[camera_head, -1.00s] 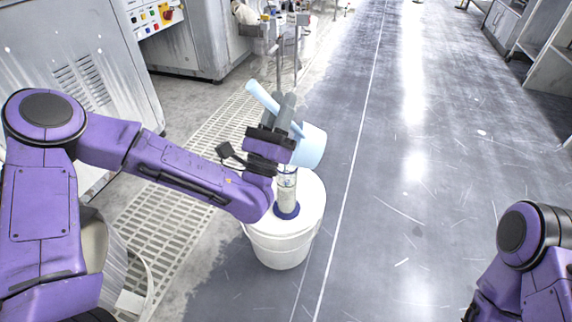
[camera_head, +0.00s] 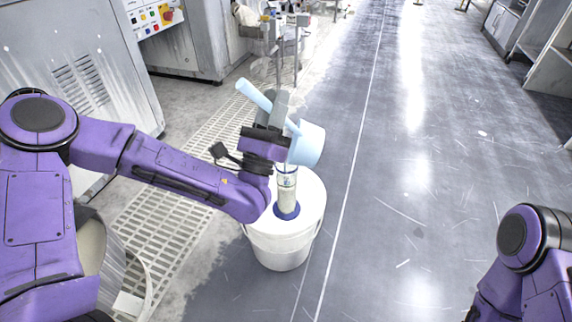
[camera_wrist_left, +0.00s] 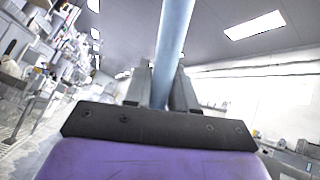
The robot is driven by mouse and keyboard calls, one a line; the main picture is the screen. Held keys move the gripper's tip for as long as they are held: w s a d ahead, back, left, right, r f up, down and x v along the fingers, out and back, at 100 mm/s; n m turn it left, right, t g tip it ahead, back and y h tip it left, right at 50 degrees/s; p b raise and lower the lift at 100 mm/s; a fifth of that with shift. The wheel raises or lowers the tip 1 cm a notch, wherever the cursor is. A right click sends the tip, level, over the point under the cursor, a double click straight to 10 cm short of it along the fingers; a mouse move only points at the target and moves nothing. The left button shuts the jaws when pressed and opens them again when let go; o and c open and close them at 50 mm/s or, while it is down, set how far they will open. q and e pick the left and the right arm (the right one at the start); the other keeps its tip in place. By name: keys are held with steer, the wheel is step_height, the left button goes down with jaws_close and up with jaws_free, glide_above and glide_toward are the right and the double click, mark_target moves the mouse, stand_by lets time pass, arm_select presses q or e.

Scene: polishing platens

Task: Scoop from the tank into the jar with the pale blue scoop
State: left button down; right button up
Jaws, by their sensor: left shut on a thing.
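The pale blue scoop (camera_head: 308,143) is in my left gripper (camera_head: 272,112), which is shut on its handle. The handle slants up to the left and the cup is at the lower right, tilted; its inside is hidden. In the left wrist view the handle (camera_wrist_left: 174,50) runs up between the fingers (camera_wrist_left: 160,88). The clear jar (camera_head: 287,190) stands upright below the cup, on a blue round base on a white bucket (camera_head: 280,248); pale contents show in it. A pale round vessel (camera_head: 138,270), perhaps the tank, is largely hidden behind my left arm. My right gripper is out of view.
A grey machine (camera_head: 75,60) with vents stands at the left, beside a pale floor grating (camera_head: 165,240). Another machine with stands is at the back. The grey floor (camera_head: 430,180) to the right of the bucket is clear.

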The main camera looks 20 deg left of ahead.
arm_select(q)
steer(key=shift+s+a+f+n+y+b, duration=0.1)
steer(key=shift+s+a+n+y+b, duration=0.1)
steer(key=shift+a+n+y+b, duration=0.65)
stand_by(0.4)
steer(key=shift+n, duration=0.25)
steer(key=d+r+m+h+p, duration=0.1)
steer(key=p, duration=0.1)
steer(key=d+r+m+h+p, duration=0.1)
steer(key=d+m+h+p, duration=0.1)
steer(key=p, duration=0.1)
steer(key=shift+w+r+m, duration=0.25)
steer(key=shift+w+m, duration=0.05)
steer(key=w+d+f+m+g+h+p, duration=0.2)
steer(key=d+f+m+g, duration=0.4)
steer(key=d+m, duration=0.3)
steer(key=w+d+f+m+g+h+p, duration=0.3)
steer(key=d+f+m+g+h+p, duration=0.2)
steer(key=d, duration=1.1)
step_height(320, 180, down, 4)
steer(key=m, duration=0.4)
steer(key=shift+w+d+r+m+g, duration=0.2)
steer(key=shift+d+m+g, duration=0.1)
steer(key=shift+g, duration=0.1)
